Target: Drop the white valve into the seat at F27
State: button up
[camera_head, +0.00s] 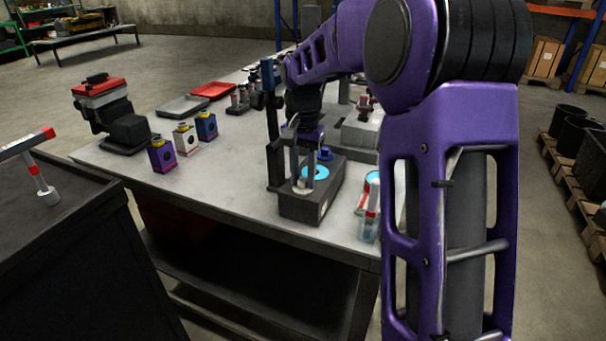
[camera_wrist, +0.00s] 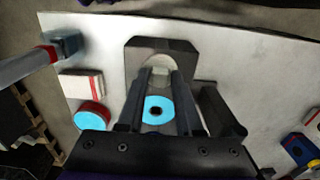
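My gripper (camera_head: 302,180) points down over a dark block (camera_head: 317,205) near the front edge of the grey bench. In the wrist view its two fingers (camera_wrist: 161,73) stand apart over the same block (camera_wrist: 137,49). A small white piece (camera_head: 301,186), likely the white valve, is between the fingertips. I cannot tell whether they grip it or only flank it, nor whether it touches the block. A cyan disc (camera_wrist: 158,110) with a dark centre hole lies on the block between the fingers. No F27 label is legible.
A red, white and cyan item (camera_head: 370,200) stands close right. Purple, white and blue blocks (camera_head: 184,139) and trays (camera_head: 184,105) are farther left. Bench between is clear.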

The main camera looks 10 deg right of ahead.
grip_shut()
jog(key=shift+r, duration=0.1)
jog(key=shift+r+p, duration=2.6)
jog(key=shift+r, duration=0.35)
jog(key=shift+s, duration=0.1)
